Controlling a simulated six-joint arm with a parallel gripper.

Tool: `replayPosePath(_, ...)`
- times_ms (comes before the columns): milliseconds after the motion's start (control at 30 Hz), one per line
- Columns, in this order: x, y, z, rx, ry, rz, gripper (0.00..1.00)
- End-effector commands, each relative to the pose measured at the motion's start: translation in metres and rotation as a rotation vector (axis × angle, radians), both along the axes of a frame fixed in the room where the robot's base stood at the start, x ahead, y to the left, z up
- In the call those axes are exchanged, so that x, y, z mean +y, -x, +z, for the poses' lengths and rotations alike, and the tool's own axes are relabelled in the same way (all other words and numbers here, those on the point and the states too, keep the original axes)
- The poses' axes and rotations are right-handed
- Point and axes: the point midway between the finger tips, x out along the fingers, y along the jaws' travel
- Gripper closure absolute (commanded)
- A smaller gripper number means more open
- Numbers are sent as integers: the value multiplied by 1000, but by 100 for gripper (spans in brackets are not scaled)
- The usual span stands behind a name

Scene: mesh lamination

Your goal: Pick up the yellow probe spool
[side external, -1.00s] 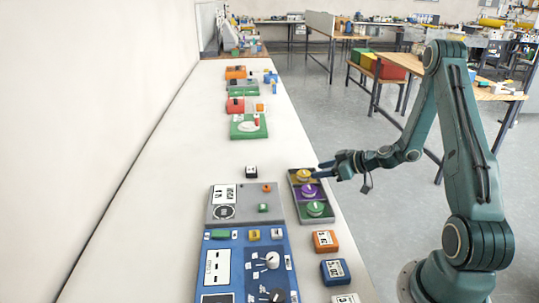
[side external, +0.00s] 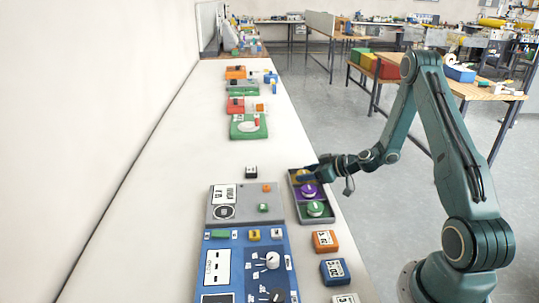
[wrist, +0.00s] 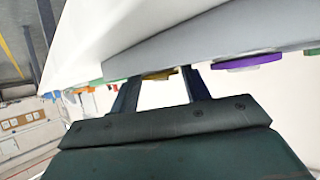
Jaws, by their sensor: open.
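The yellow spool (side external: 301,176) sits at the far end of a dark tray (side external: 294,201), partly hidden behind my gripper. My gripper (side external: 308,178) is open, with its fingers right at the yellow spool. In the wrist view, my gripper (wrist: 158,80) shows two spread fingers with a sliver of the yellow spool (wrist: 160,75) between them, toward the tips. I cannot tell whether the fingers touch it. The purple spool (side external: 309,191) sits in the middle of the tray and also shows in the wrist view (wrist: 248,62). The green spool (side external: 315,208) sits at the near end.
A grey panel (side external: 232,213) and a blue panel (side external: 240,250) lie left of the tray. An orange block (side external: 325,241) and a blue block (side external: 335,271) lie nearer along the table edge. A small black block (side external: 251,172) is left of the tray. The table's left side is clear.

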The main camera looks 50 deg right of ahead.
Motion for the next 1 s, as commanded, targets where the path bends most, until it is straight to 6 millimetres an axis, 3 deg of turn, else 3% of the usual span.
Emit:
replayPosePath(67, 0, 0, 0, 0, 0, 0, 55)
replayPosePath(200, 0, 0, 0, 0, 0, 0, 82)
replayPosePath(667, 0, 0, 5, -1, 2, 1, 82)
replayPosePath(1000, 0, 0, 32, -3, 2, 1, 82)
